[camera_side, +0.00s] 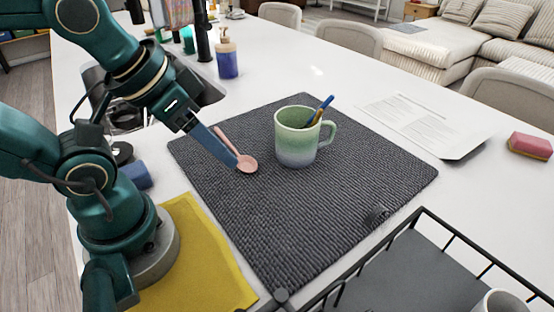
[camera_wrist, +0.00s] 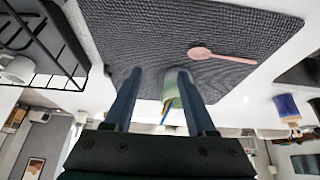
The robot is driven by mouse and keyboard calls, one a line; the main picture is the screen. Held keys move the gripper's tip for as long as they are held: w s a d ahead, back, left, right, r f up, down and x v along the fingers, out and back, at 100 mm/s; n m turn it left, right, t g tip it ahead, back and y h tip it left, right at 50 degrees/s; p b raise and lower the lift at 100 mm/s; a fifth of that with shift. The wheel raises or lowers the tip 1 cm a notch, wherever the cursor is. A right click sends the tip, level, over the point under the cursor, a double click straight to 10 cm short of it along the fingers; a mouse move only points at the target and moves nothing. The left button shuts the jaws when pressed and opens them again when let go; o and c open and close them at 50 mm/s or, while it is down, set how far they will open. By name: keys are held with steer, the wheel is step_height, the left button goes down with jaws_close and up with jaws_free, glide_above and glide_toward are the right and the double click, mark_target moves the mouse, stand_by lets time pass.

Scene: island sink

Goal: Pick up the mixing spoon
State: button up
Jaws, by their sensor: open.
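The pink mixing spoon (camera_side: 246,164) lies on the dark grey woven mat (camera_side: 300,210), left of the green mug (camera_side: 297,138). Its bowl faces the front and its handle runs back and left. In the wrist view the spoon (camera_wrist: 222,55) lies beyond and to the right of the fingertips, apart from them in the picture. My gripper (camera_side: 233,164) is open, with blue fingers pointing down beside the spoon. The fingers partly cover the view of the spoon in the side view; I cannot tell whether they touch it. The wrist view shows the gripper (camera_wrist: 158,72) empty between its fingers.
The mug holds pens and stands close to the spoon's right. A yellow cloth (camera_side: 200,260), blue sponge (camera_side: 136,175) and black wire rack (camera_side: 420,275) lie around the mat. A soap bottle (camera_side: 227,56), paper (camera_side: 420,122) and pink sponge (camera_side: 529,146) are farther off.

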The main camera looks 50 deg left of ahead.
steer(key=n+g, duration=0.6)
steer(key=n, duration=1.1)
glide_above(228, 140)
step_height(228, 140, down, 10)
steer(key=shift+r, duration=0.15)
steer(key=shift+f, duration=2.4)
steer(key=shift+c, duration=0.3)
jaws_close()
